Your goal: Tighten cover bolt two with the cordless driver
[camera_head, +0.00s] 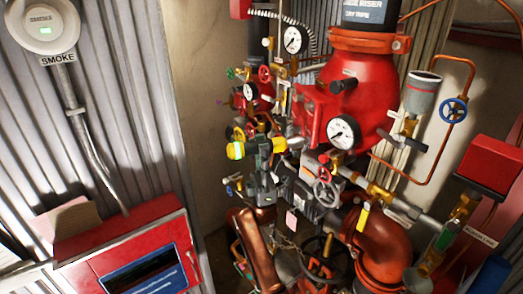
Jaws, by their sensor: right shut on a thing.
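A red valve body (340,105) with a raised cover stands right of centre under the dry riser pipe. I cannot make out single cover bolts or their numbers. My right gripper (264,163) is left of the valve body, among small valves and fittings. It is shut on what looks like the cordless driver (237,150), a yellow and dark body lying roughly level. The driver's tip is lost against the dark fittings, and I cannot tell whether it touches a bolt. My left gripper does not show.
Pressure gauges (343,131) and small coloured handwheels crowd the pipework. A dark handwheel (325,258) sits low in front. A red cabinet (130,245) and a smoke detector (44,24) are at the left. Bare wall lies between cabinet and pipework. A red box (488,163) is at the right.

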